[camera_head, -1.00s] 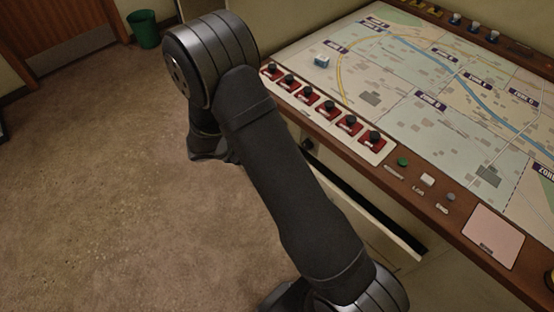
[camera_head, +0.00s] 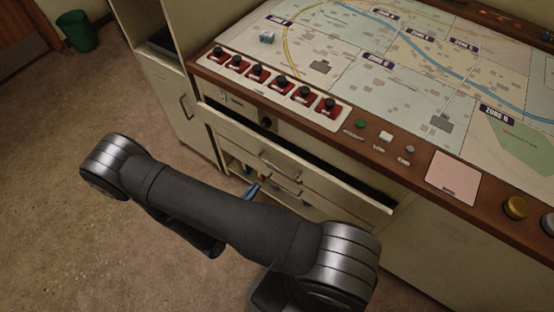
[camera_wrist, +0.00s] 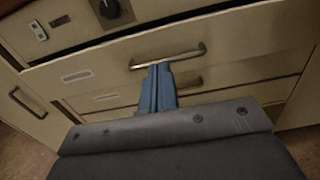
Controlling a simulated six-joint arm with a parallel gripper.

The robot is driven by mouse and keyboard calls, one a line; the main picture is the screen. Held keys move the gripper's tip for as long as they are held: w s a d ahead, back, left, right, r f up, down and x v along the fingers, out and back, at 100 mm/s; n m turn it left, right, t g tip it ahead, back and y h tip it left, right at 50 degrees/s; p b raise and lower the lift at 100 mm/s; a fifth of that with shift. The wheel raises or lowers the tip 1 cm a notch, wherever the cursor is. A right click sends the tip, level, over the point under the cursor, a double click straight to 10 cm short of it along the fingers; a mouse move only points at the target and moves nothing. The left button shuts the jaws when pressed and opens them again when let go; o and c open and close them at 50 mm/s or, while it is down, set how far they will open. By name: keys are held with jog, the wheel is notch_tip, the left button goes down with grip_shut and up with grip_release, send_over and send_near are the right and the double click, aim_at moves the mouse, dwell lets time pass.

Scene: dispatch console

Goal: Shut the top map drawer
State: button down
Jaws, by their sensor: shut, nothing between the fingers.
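The top map drawer (camera_head: 330,178) is a cream drawer under the console top. It stands partly open, with a dark gap behind its front. Its metal bar handle (camera_head: 280,166) faces the floor side. In the wrist view the drawer front (camera_wrist: 240,38) fills the upper middle, with the handle (camera_wrist: 168,58) near the centre. My gripper (camera_wrist: 158,66) has blue fingers, shut together and empty. The fingertips are at or just below the handle in that view; I cannot tell whether they touch. In the head view my gripper (camera_head: 252,190) shows beside the lower drawer fronts.
Lower drawers (camera_wrist: 225,88) sit beneath it. A cabinet door with a handle (camera_head: 185,107) is at the left. The console top carries a map (camera_head: 400,60), a row of red-based switches (camera_head: 256,73) and buttons. Carpet floor (camera_head: 60,230) is open at the left.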

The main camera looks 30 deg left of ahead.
aim_at(282, 154)
jog(key=w, duration=1.3)
jog(key=shift+w, duration=0.35)
jog(key=shift+w, duration=0.1)
jog(key=w, duration=0.4)
jog(key=shift+w, duration=0.1)
jog(key=shift+w+r, duration=0.1)
jog(key=shift+w, duration=0.45)
jog(key=shift+a, duration=0.1)
jog(key=shift+s, duration=0.45)
jog(key=s, duration=1.3)
jog(key=shift+s, duration=0.35)
jog(key=shift+w, duration=7.05)
